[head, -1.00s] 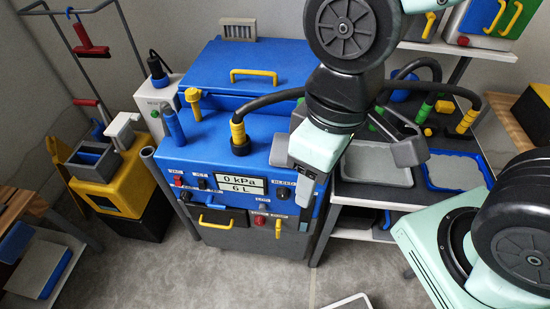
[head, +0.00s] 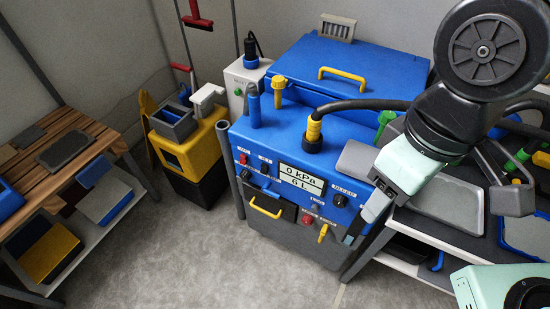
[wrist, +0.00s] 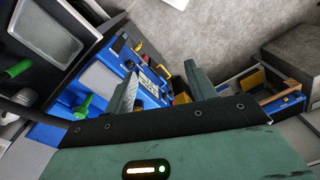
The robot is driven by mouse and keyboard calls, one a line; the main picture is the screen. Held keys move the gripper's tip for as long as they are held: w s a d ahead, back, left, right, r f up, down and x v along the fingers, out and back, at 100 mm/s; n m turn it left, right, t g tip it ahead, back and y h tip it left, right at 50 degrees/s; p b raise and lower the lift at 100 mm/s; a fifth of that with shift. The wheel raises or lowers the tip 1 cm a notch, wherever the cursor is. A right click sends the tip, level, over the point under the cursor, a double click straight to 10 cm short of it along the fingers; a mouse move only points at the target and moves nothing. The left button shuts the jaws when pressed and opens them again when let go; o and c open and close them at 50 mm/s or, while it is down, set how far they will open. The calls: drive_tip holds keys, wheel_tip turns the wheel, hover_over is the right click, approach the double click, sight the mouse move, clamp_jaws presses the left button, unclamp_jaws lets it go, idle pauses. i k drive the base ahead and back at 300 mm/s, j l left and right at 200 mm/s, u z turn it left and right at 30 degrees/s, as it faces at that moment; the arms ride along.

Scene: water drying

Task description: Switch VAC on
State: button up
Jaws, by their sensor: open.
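The blue machine (head: 335,130) stands in the middle of the head view with its control panel facing me. The VAC switch (head: 243,159) is a small red control at the panel's upper left, under its label. The display (head: 302,179) reads 0 kPa and 6 L. My gripper (head: 362,228) is near the panel's right edge, well to the right of the VAC switch. In the wrist view my gripper (wrist: 160,78) has its fingers apart with nothing between them. The display (wrist: 146,86) shows beyond the fingers there, partly hidden; I cannot make out the VAC switch.
A yellow handle (head: 266,208) and a red button (head: 307,219) sit low on the panel. A thick black hose (head: 360,106) runs from the machine's top to the right. A yellow cart (head: 190,150) stands left. The grey floor (head: 210,255) in front is clear.

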sight(244, 159)
drive_tip(key=i+u, duration=0.2)
drive_tip(key=u, duration=0.3)
drive_tip(key=i+u, duration=0.15)
drive_tip(key=u, duration=0.35)
